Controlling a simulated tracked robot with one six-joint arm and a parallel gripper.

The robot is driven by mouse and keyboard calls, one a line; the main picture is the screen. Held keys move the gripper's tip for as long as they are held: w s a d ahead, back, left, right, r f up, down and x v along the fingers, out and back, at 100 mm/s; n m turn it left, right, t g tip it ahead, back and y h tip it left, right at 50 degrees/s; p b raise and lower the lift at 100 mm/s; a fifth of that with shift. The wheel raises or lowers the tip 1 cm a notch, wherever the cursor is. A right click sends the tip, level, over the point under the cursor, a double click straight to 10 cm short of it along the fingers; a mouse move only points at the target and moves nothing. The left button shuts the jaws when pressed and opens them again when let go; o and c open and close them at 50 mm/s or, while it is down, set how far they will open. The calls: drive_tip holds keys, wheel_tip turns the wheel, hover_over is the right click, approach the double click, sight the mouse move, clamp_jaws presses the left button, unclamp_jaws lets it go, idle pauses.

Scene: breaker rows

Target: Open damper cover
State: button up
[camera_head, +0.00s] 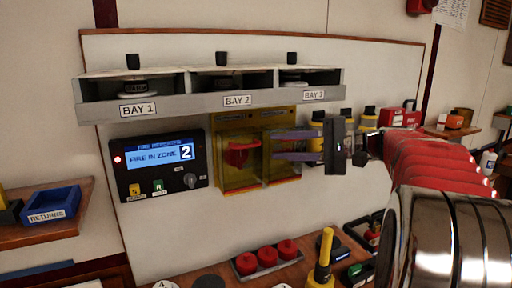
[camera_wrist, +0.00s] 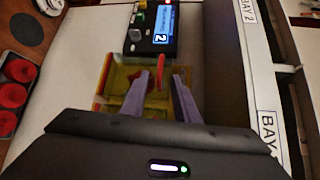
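The damper cover is a yellow see-through panel (camera_head: 241,178) on the white wall board, right of the fire repeater. A red handle (camera_head: 240,154) shows within its yellow frame. A second yellow section (camera_head: 285,169) adjoins it on the right; I cannot tell whether it is part of the same cover or a separate box. My gripper (camera_head: 274,145) is open, with its two purple fingers pointing left in front of this right section. In the wrist view, yellow panelling (camera_wrist: 119,80) and the red handle (camera_wrist: 162,76) show beyond and between the fingers (camera_wrist: 163,80). Contact is unclear.
A shelf with bay labels (camera_head: 237,100) juts out above. The fire repeater (camera_head: 160,165) reads zone 2. Yellow-and-black items (camera_head: 369,118) stand behind my gripper. Below are a tray of red knobs (camera_head: 267,262) and an upright yellow tool (camera_head: 323,262).

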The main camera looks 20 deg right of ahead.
sight(250, 147)
drive_tip(key=x, duration=0.7)
drive_tip(key=shift+w+a, duration=0.25)
clamp_jaws()
drive_tip(key=shift+f, duration=0.1)
idle(1.0)
drive_tip(key=shift+s+d+f, duration=0.1)
drive_tip(key=shift+d, duration=0.05)
